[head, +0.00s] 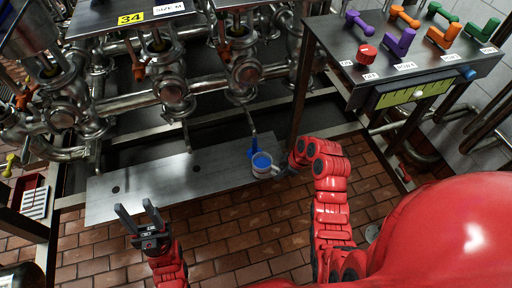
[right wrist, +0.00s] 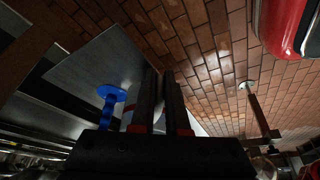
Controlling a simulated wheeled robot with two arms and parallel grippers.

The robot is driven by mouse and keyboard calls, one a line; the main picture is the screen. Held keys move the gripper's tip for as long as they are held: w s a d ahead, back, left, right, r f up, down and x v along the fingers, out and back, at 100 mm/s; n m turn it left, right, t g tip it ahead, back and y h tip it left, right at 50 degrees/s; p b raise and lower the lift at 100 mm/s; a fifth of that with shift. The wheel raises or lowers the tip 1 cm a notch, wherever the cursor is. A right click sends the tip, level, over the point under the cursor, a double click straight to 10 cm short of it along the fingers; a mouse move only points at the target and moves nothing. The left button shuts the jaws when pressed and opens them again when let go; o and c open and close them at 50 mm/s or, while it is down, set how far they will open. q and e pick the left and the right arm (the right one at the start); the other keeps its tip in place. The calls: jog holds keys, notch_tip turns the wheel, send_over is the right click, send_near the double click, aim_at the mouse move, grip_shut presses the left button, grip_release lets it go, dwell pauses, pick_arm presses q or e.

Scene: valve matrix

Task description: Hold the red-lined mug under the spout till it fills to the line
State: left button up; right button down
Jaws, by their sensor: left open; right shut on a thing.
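The pale mug (head: 261,172) is at the right end of the metal plate, with a round blue patch at its mouth; I cannot tell whether this is liquid. My right gripper (head: 282,170) is shut on the mug at its right side. The thin spout (head: 249,119) comes down from the pipes to a blue piece (head: 251,149) just above and left of the mug's mouth. In the right wrist view the fingers (right wrist: 160,98) hide most of the mug. My left gripper (head: 137,218) is open and empty, in front of the plate.
The metal plate (head: 165,185) lies below the steel pipes (head: 172,90). A stand at the upper right (head: 409,54) carries purple, orange and green handles, a red knob (head: 367,54) and a yellow-green gauge (head: 414,93). The brick floor in front is clear.

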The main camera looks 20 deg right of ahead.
jog(key=shift+s+d+r+p, duration=0.1)
jog(key=shift+s+r+p, duration=0.35)
jog(key=shift+s, duration=0.4)
jog(key=shift+s+a+r+p, duration=0.1)
jog(key=shift+s+r+p, duration=0.4)
jog(key=shift+s, duration=0.3)
jog(key=shift+s+d+r+p, duration=0.1)
jog(key=shift+s+r+p, duration=0.2)
jog(key=shift+s+r, duration=0.4)
